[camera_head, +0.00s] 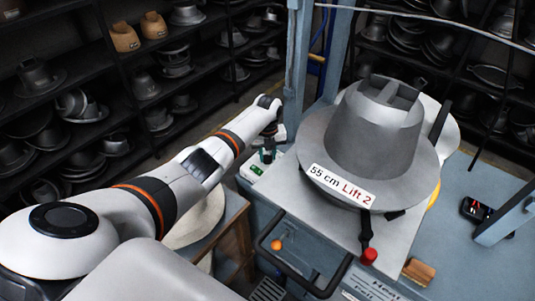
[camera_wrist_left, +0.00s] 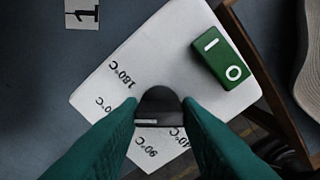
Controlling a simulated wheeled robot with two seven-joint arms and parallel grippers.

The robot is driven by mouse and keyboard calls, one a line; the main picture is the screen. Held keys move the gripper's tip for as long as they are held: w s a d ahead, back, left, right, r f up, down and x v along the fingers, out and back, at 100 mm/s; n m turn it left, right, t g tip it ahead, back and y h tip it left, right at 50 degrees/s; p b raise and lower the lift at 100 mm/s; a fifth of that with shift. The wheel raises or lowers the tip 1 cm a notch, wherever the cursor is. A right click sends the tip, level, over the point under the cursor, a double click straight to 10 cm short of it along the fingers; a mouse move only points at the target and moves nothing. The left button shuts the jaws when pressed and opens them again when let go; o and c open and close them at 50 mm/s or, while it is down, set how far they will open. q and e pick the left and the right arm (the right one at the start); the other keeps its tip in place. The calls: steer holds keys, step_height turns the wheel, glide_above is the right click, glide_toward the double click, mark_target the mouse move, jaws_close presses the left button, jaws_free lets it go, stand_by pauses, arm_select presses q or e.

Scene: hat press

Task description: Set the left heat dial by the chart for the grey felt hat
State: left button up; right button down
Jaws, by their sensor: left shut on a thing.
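The heat dial (camera_wrist_left: 160,100) is a dark round knob on a white plate (camera_wrist_left: 95,85) in the left wrist view. My left gripper (camera_wrist_left: 160,112) is shut on it, with green fingers on both sides. Printed marks around it include 180°C and 90°C; others are partly hidden by the fingers. A short light line shows on the knob's near edge. In the head view my left gripper (camera_head: 268,148) is over the control plate. The chart (camera_head: 375,287) shows only in part at the bottom edge, with "Heat" and "Felt" legible. My right gripper is not seen.
A green I/O switch (camera_wrist_left: 222,58) sits beside the dial. A large grey hat shape (camera_head: 375,130) with a "55 cm Lift 2" label (camera_head: 342,184) stands on the press. A red knob (camera_head: 369,256) and wooden brush (camera_head: 419,271) are in front. A wooden stand (camera_head: 232,235) is below my arm.

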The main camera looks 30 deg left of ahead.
mark_target(268, 155)
arm_select(q)
steer(key=o, duration=1)
steer(key=shift+r, duration=0.1)
step_height(268, 155, up, 12)
steer(key=shift+f+b, duration=0.1)
steer(key=shift+b, duration=0.45)
